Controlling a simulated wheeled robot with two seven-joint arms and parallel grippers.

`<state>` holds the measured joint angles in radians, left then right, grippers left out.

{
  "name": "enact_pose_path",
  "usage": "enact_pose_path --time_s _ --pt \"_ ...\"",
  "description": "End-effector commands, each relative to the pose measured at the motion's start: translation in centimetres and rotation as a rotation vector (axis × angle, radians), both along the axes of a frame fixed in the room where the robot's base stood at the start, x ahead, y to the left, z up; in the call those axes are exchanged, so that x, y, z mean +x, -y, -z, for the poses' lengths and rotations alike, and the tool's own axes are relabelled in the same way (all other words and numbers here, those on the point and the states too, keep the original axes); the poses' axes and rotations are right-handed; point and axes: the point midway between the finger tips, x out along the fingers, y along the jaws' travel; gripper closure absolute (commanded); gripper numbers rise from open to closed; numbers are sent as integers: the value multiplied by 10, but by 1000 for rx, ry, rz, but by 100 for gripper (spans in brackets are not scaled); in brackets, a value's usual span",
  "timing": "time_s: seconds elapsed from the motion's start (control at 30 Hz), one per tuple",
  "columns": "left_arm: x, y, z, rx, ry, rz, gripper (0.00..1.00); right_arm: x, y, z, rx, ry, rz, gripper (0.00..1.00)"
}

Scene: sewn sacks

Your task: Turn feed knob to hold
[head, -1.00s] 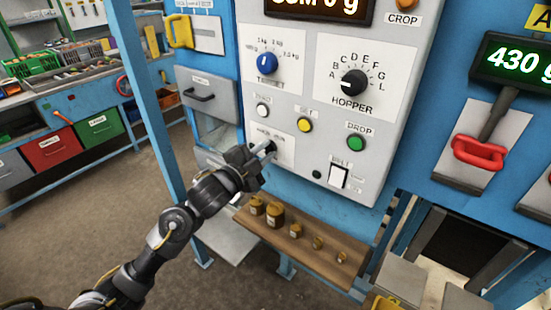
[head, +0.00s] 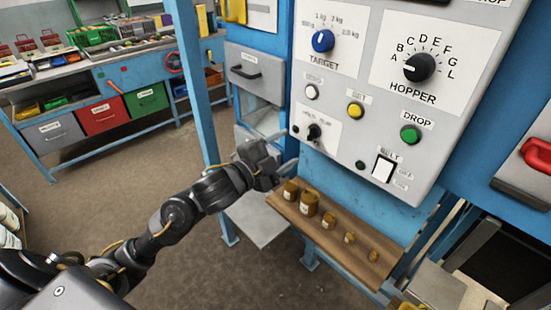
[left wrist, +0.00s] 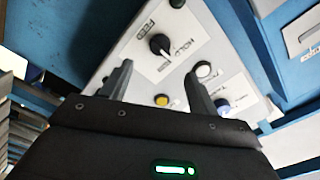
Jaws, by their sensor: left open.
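The feed knob (head: 314,132) is a small black knob on a white plate at the lower left of the grey control panel (head: 345,132). In the left wrist view the knob (left wrist: 160,44) lies ahead of the fingers, between the printed words FEED and HOLD. It has a pale pointer mark; which word it points to is hard to tell. My left gripper (head: 283,152) is to the left of the knob, apart from it. In the left wrist view its two fingers (left wrist: 160,88) are spread, with nothing between them. My right gripper is not in view.
Above the feed knob are the blue target knob (head: 323,41) and black hopper knob (head: 419,67). Yellow (head: 355,110) and green (head: 411,134) buttons and a belt switch (head: 383,168) are nearby. A wooden shelf (head: 335,235) with several brass weights sits below. A blue post (head: 196,90) stands left.

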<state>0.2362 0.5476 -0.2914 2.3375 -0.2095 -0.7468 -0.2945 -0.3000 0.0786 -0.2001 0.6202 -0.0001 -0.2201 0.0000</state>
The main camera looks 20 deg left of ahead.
Motion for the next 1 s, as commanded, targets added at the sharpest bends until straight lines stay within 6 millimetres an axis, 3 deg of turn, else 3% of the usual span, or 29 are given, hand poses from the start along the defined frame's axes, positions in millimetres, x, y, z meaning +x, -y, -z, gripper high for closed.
enact_pose_path --time_s 0.23,0.63,1.0 --pt "-26 -12 1 0 0 -2 40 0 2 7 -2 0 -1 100" --pt "-29 -13 0 14 5 -2 40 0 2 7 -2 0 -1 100" --pt "-20 -14 2 449 179 0 40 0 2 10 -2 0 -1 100"
